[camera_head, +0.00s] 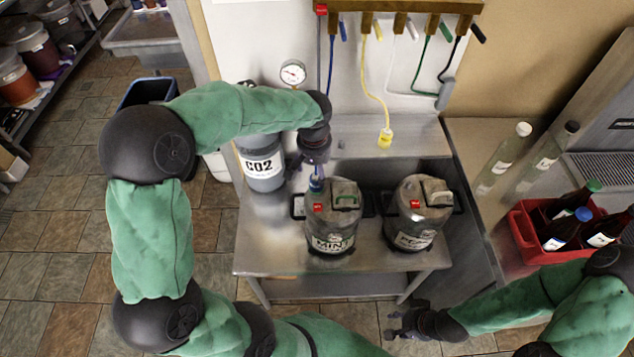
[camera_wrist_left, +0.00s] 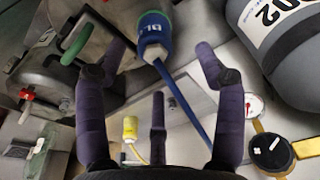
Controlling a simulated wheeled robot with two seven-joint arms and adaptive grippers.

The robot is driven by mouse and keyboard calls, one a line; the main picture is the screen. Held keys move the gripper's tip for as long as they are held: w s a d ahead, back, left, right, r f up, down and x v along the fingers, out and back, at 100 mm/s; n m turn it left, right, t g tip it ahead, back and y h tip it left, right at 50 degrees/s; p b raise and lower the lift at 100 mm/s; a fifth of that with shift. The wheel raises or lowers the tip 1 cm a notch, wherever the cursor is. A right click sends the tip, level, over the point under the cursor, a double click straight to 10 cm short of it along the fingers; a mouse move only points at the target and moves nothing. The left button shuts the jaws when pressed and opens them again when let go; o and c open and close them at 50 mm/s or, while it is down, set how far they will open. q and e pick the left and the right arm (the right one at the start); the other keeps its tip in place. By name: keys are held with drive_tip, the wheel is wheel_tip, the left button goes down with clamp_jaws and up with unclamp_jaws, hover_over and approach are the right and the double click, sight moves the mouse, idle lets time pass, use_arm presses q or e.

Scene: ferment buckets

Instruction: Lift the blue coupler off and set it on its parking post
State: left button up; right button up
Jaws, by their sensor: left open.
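The blue coupler (camera_head: 316,184) stands at the top of the MINT keg (camera_head: 330,218), with a blue hose coming from it. In the left wrist view the blue coupler (camera_wrist_left: 153,38) appears beyond and between my spread fingers, its lettering partly visible. My left gripper (camera_head: 312,165) is above the keg, open, close to the coupler; I see no finger closed on it. My right gripper (camera_head: 403,322) is low at the front right, fingers apart and empty, clear of the kegs. I cannot make out the blue parking post.
A second keg (camera_head: 420,213) stands right of the MINT keg on the steel table (camera_head: 275,262). The CO2 cylinder (camera_head: 262,165) is at left. A yellow coupler (camera_head: 385,138) is at the back, under the wooden hose rack (camera_head: 400,5). A red bottle crate (camera_head: 525,235) stands at right.

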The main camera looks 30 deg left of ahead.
sight(316, 177)
use_arm(q)
drive_tip(key=shift+w+f, duration=0.15)
drive_tip(key=shift+f, duration=0.7)
wheel_tip(316, 177, down, 4)
drive_tip(key=shift+d+b, duration=0.15)
drive_tip(key=shift+b, duration=0.75)
drive_tip(key=shift+f, duration=0.5)
drive_tip(key=shift+r, duration=0.1)
drive_tip(key=c, duration=1.3)
